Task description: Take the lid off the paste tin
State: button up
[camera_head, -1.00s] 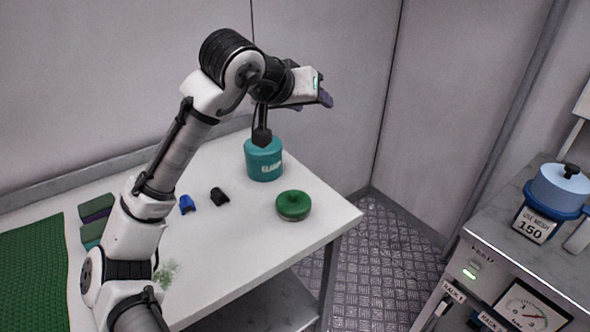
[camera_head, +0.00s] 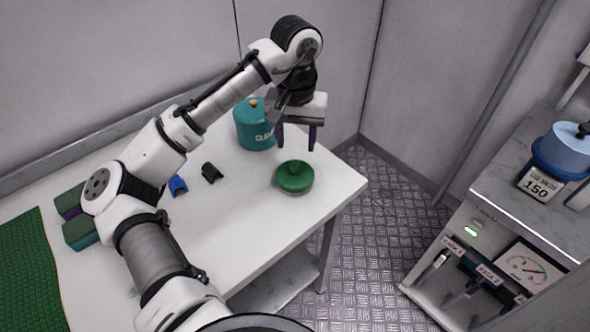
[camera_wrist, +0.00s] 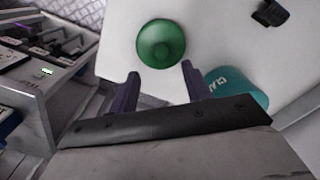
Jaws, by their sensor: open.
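The paste tin is low and round, with a green knobbed lid (camera_head: 294,176) on it, near the right corner of the white table. My gripper (camera_head: 297,146) is open and empty, fingers pointing down, above and just behind the lid. In the wrist view the green lid (camera_wrist: 161,43) lies beyond the fingertips (camera_wrist: 160,72), roughly centred between them and apart from them.
A teal canister (camera_head: 252,128) stands behind my gripper. A black clip (camera_head: 211,173) and a blue clip (camera_head: 178,186) lie left of the tin. Green-topped blocks (camera_head: 80,232) and a green mat (camera_head: 30,270) are farther left. A machine cabinet (camera_head: 500,250) stands at the right across a floor gap.

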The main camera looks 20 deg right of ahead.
aim_at(295, 165)
jog(key=shift+a+f+p, duration=0.15)
jog(key=shift+f+p, duration=0.45)
jog(key=shift+f, duration=2.75)
grip_shut()
jog(key=shift+r, duration=0.1)
